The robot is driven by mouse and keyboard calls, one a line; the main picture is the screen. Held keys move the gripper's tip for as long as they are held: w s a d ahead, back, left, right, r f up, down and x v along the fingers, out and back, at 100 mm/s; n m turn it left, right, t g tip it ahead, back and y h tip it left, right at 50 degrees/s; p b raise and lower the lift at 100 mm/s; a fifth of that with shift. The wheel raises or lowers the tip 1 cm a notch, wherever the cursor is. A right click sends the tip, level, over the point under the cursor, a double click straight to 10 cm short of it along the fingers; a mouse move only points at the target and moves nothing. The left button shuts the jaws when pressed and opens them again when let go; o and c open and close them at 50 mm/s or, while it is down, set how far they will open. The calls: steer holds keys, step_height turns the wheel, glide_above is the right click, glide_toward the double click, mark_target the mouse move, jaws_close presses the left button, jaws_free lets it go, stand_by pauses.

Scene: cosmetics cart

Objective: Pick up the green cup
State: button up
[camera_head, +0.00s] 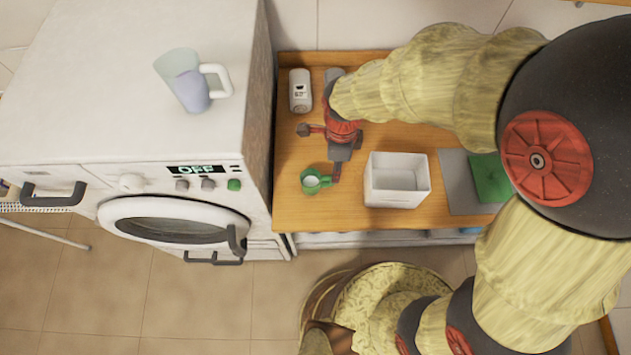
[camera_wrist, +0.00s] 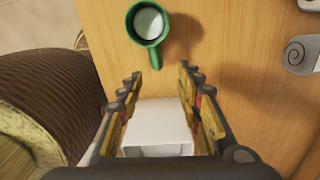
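The green cup (camera_head: 311,182) stands upright on the wooden cart top, near its front edge and left of a white box. In the wrist view the green cup (camera_wrist: 150,24) is at the top centre, with a pale inside and its handle pointing down towards my fingers. My gripper (camera_head: 336,176) is above the cart, just right of the cup in the head view. In the wrist view my gripper (camera_wrist: 157,80) is open, with nothing between its fingertips. The cup lies beyond the fingertips, apart from them.
The white box (camera_head: 398,182) stands right of my gripper; it also shows between my fingers, lower down, in the wrist view (camera_wrist: 157,125). A white canister (camera_head: 300,91) stands at the back. A grey and green flat item (camera_head: 489,178) lies right. A washing machine (camera_head: 140,90) bearing a clear mug (camera_head: 190,82) rises left.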

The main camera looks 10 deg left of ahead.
mark_target(318, 182)
steer(key=f+b, duration=0.1)
steer(key=f, duration=0.7)
steer(key=shift+s+a+b, duration=0.2)
steer(key=shift+b, duration=0.15)
steer(key=c, duration=0.3)
jaws_close()
